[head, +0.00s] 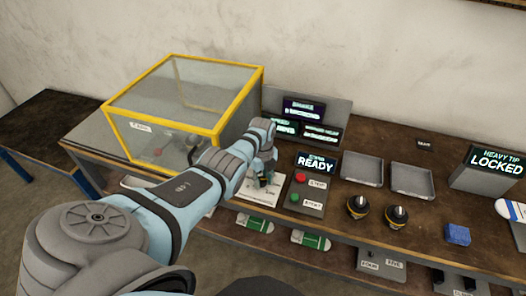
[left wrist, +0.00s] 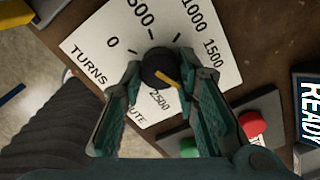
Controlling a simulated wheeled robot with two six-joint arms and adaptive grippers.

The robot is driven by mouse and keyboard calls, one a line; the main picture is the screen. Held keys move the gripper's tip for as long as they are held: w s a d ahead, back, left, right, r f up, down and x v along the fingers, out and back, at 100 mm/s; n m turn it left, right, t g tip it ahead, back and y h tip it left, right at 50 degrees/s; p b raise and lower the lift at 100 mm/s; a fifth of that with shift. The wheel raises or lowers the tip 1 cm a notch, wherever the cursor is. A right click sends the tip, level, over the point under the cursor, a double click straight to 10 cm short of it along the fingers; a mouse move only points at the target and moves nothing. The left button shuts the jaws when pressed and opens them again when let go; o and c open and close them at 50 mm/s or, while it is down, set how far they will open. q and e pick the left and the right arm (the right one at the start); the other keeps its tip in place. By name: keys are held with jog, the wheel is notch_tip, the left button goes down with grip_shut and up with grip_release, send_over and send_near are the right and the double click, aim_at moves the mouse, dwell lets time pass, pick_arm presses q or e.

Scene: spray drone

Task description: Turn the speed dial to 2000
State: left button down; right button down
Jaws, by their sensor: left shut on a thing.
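The speed dial is a black knob (left wrist: 158,68) with a yellow pointer, on a white scale plate (left wrist: 85,50). The plate also shows in the head view (head: 258,192), mostly under my left gripper (head: 264,180). In the left wrist view my left gripper (left wrist: 162,75) has its fingers on either side of the knob, shut on it. The marks 0, 500, 1000, 1500 and 2500 show around the knob. The pointer aims down and right, between 1500 and 2500, toward the right-hand finger. That finger covers the scale there, so no 2000 mark shows. My right gripper is out of view.
Right of the plate stands a control box with a READY screen (head: 316,164), a red button (head: 300,178) and a green button (head: 295,198). A yellow-framed clear case (head: 170,105) stands behind my left arm. Two grey trays (head: 362,170) and two black knobs (head: 357,207) lie farther right.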

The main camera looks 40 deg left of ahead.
aim_at(263, 180)
pick_arm(q)
jog(key=shift+w+r+m, duration=0.1)
jog(key=shift+m, duration=0.5)
jog(key=shift+a, duration=0.1)
jog(key=c, duration=1.5)
grip_release()
jog(key=shift+o, duration=1.4)
notch_tip(263, 180, up, 12)
